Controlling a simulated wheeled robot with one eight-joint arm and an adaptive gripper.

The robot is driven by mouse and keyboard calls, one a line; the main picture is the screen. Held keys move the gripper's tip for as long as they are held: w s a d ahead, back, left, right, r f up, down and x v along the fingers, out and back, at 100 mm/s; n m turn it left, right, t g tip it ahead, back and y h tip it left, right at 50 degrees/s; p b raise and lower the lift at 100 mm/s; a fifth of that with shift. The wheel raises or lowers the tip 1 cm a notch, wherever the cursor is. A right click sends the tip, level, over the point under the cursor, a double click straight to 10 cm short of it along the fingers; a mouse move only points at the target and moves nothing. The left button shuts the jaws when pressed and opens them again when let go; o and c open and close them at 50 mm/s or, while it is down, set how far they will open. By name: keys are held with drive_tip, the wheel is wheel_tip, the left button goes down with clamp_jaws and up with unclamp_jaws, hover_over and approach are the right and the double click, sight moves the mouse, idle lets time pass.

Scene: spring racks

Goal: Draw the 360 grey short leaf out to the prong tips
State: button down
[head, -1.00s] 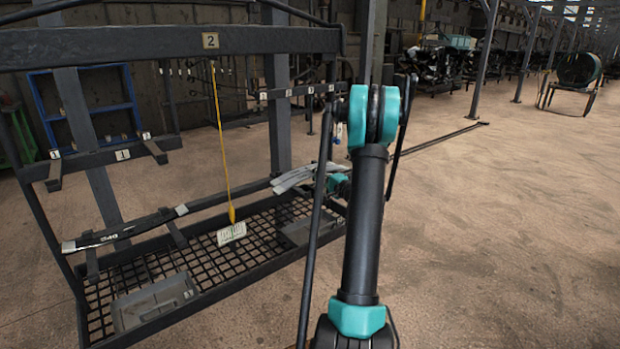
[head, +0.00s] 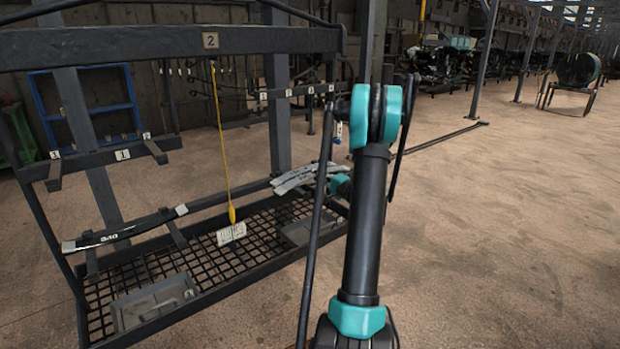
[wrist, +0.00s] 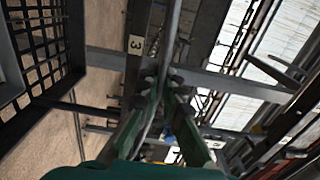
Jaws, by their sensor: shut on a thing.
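Pale grey leaves (head: 296,178) lie close together at the right end of the rack's lower rail in the head view. I cannot read a 360 mark on them. In the wrist view, my gripper (wrist: 160,84) has its green fingers closed around a narrow grey leaf (wrist: 170,35) that runs away between them. In the head view, a teal part of my wrist shows beside the right ends of the grey leaves. My arm hides the fingertips there. The prong tips under these leaves are not clear.
A numbered dark leaf (head: 110,234) with pale ends lies along the left of the lower rail. Below is a mesh shelf (head: 205,262) with a grey tray (head: 155,303). A yellow pointer (head: 232,213) hangs from the top beam (head: 130,48). Floor to the right is open.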

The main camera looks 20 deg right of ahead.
drive_tip(key=v, duration=0.6)
drive_tip(key=shift+r, duration=0.2)
idle(1.2)
drive_tip(key=shift+s, duration=0.1)
